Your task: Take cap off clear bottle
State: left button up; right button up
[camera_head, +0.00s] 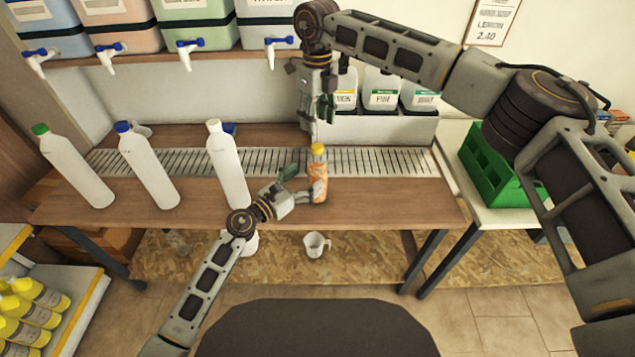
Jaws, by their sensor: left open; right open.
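A small clear-looking bottle (319,178) with orange contents stands upright on the wooden counter (380,205), near its front edge. Its yellow cap (318,149) is on top. My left gripper (302,185) is open just left of the bottle at body height, its fingers pointing at it. I cannot tell whether they touch it. My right gripper (318,116) hangs fingers down above the cap, open, with a small gap between fingertips and cap.
White bottles with a green cap (40,129), a blue cap (122,127) and a white cap (214,125) stand left on the counter. Drums with taps (190,45) line the shelf above. A green crate (490,170) is at right. A white mug (316,244) is below the counter.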

pick_arm(q)
jog(key=shift+x, duration=2.7)
jog(key=c, duration=1.8)
grip_shut()
pick_arm(e)
jog(key=shift+d+r, duration=0.1)
jog(key=shift+r, duration=0.1)
jog(key=m, duration=0.6)
jog(key=shift+f+m, duration=0.1)
jog(key=shift+m, duration=0.2)
jog(key=m, duration=0.6)
jog(key=shift+f+m, duration=0.1)
jog(key=shift+m, duration=0.3)
jog(key=m, duration=0.6)
jog(key=shift+m, duration=0.4)
jog(key=m, duration=0.6)
jog(key=shift+m, duration=0.4)
